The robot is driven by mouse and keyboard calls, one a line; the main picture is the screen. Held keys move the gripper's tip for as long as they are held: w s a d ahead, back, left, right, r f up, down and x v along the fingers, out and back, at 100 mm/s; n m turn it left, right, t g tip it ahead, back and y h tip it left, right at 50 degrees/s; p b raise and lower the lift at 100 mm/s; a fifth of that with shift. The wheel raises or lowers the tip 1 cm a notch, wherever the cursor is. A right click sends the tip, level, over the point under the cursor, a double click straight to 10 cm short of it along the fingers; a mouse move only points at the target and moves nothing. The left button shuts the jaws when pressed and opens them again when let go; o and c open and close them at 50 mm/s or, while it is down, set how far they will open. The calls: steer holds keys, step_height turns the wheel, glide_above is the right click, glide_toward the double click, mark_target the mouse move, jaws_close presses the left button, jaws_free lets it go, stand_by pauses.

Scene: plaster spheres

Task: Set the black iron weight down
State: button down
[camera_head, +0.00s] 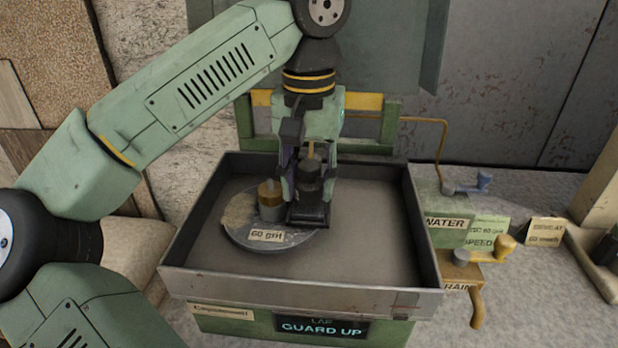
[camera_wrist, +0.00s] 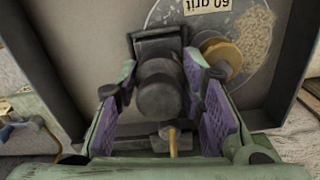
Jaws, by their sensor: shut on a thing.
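The black iron weight (camera_head: 309,180) is dark and rounded, with a narrower top. My gripper (camera_head: 307,190) is shut on it, pointing down inside the lapping tray. In the wrist view the weight (camera_wrist: 160,88) sits between the two purple-lined fingers. A black blocky part (camera_head: 307,213) shows just below the weight, over the right side of the grey disc. I cannot tell whether the weight touches anything beneath it. The round disc (camera_head: 246,240) carries a "60 grit" label (camera_head: 268,236) and a patch of pale grit (camera_head: 238,210).
A brass-coloured weight (camera_head: 270,203) stands on the disc, close left of my gripper. The tray (camera_head: 300,287) has raised walls all round. Its floor is bare at the right (camera_head: 375,225). Water (camera_head: 446,223) and drain (camera_head: 458,287) fittings stand outside the right wall.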

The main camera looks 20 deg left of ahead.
steer(key=shift+f+b, duration=0.35)
steer(key=shift+f, duration=0.35)
steer(key=c, duration=1)
jaws_free()
steer(key=shift+r, duration=0.1)
steer(key=shift+r+p, duration=1.15)
steer(key=shift+p, duration=0.1)
steer(key=shift+r, duration=0.8)
steer(key=shift+s+f, duration=0.1)
